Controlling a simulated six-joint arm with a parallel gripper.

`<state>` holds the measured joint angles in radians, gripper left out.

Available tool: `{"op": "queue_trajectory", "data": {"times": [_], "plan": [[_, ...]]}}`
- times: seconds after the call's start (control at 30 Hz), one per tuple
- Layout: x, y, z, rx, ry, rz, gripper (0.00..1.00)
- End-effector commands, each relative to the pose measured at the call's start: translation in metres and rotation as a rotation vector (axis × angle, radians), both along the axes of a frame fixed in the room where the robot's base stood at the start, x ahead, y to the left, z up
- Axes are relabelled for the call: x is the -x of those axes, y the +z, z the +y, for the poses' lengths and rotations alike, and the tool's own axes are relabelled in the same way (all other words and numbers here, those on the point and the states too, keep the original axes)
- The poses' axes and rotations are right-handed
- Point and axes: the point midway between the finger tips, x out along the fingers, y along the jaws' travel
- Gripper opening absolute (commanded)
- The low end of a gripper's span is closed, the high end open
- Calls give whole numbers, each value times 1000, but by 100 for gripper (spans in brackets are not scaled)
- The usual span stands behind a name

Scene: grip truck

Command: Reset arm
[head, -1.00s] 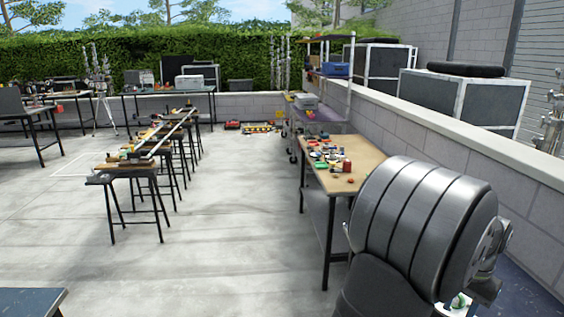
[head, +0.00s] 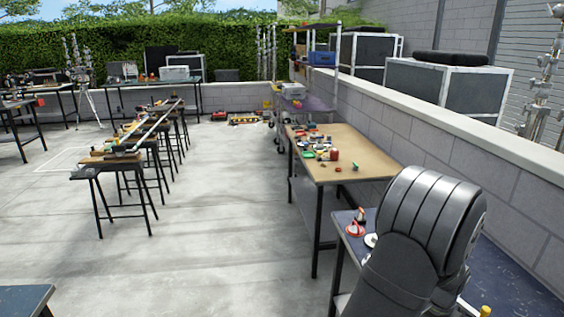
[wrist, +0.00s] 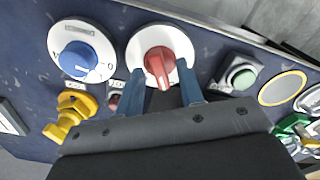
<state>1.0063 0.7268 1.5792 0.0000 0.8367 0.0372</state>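In the wrist view my gripper (wrist: 163,82) is over a dark blue panel (wrist: 28,62). Its two blue fingers are apart, with the handle of a red rotary knob (wrist: 158,58) on a white round plate showing between them. I see a gap beside the handle and cannot tell whether either finger touches it. In the head view my grey arm fills the lower right and hides my gripper.
Around the red knob are a blue knob (wrist: 78,58), a yellow handle (wrist: 70,112), a green button (wrist: 241,77) and a yellow-ringed disc (wrist: 283,88). In the head view a wooden-topped table (head: 345,158) holds small items. The concrete floor (head: 215,215) is open.

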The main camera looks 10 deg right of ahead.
Motion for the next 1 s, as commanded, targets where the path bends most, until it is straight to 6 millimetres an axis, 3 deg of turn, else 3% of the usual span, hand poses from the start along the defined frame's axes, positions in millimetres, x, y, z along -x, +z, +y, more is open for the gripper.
{"op": "queue_trajectory", "data": {"times": [0.5, 0.67, 1.0], "plan": [[0, 7, -1, 3, 13, -2, 35], [-1, 31, -1, 4, 12, -3, 35], [-1, 100, -1, 5, 12, -3, 35]]}}
